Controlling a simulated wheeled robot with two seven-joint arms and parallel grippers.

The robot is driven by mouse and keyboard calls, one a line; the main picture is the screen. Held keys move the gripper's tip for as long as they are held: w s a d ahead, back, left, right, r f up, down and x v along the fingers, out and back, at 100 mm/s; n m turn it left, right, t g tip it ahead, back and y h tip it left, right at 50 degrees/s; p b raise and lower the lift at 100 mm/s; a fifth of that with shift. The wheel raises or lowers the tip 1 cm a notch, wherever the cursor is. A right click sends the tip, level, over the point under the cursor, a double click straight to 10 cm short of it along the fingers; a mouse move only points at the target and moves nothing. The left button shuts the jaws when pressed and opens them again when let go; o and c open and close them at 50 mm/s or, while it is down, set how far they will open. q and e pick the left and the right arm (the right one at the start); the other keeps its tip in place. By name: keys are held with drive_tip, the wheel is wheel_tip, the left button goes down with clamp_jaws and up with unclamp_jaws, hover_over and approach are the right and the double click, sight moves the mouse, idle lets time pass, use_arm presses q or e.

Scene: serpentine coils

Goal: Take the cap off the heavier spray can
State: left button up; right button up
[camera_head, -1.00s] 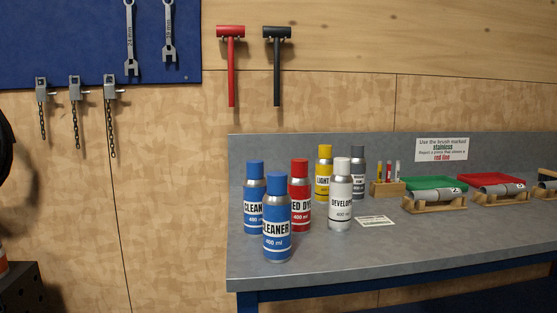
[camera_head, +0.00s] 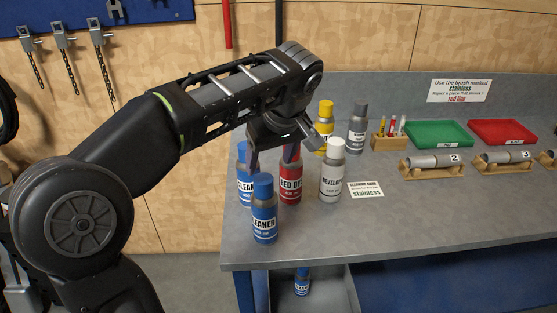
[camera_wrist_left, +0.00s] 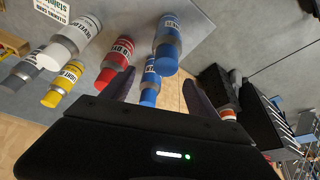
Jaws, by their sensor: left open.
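Two blue-capped cleaner cans stand on the grey bench: a front one (camera_head: 264,222) and a back one (camera_head: 245,186). Both also show in the left wrist view, the front one (camera_wrist_left: 168,38) and the back one (camera_wrist_left: 150,88). Which is heavier cannot be seen. Both caps are on. My left gripper (camera_head: 272,158) hangs fingers down above the back cleaner and the red dye can (camera_head: 290,188), partly hiding both. Its fingers (camera_wrist_left: 163,95) are apart with nothing held; the back cleaner appears between them in the wrist view. My right gripper is not in view.
A white developer can (camera_head: 331,180), a yellow-capped can (camera_head: 326,112) and a grey can (camera_head: 357,128) stand close behind and right. Another blue can (camera_head: 302,284) is below the bench top. A card (camera_head: 366,189) and cylinders on wooden cradles lie right. The bench's front right is clear.

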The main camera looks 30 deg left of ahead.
sight(264, 179)
use_arm(q)
drive_tip(key=shift+s+a+f, duration=0.15)
drive_tip(key=shift+a+f, duration=0.1)
drive_tip(key=shift+f, duration=0.3)
drive_tip(key=shift+s+a+f, duration=0.15)
drive_tip(key=shift+a+f, duration=0.05)
drive_tip(key=shift+f, duration=0.35)
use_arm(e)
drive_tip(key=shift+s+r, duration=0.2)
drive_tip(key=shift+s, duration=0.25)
use_arm(q)
drive_tip(key=shift+f, duration=0.1)
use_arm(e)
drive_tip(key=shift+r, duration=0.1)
use_arm(q)
drive_tip(key=shift+a+f+p, duration=0.1)
drive_tip(key=shift+f+p, duration=0.2)
drive_tip(key=shift+p, duration=0.1)
drive_tip(key=p+x, duration=0.1)
drive_tip(key=x, duration=0.3)
drive_tip(key=shift+f, duration=0.25)
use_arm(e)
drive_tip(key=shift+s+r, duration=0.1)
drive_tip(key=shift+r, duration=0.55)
use_arm(q)
drive_tip(key=shift+c, duration=0.6)
drive_tip(key=c, duration=1.3)
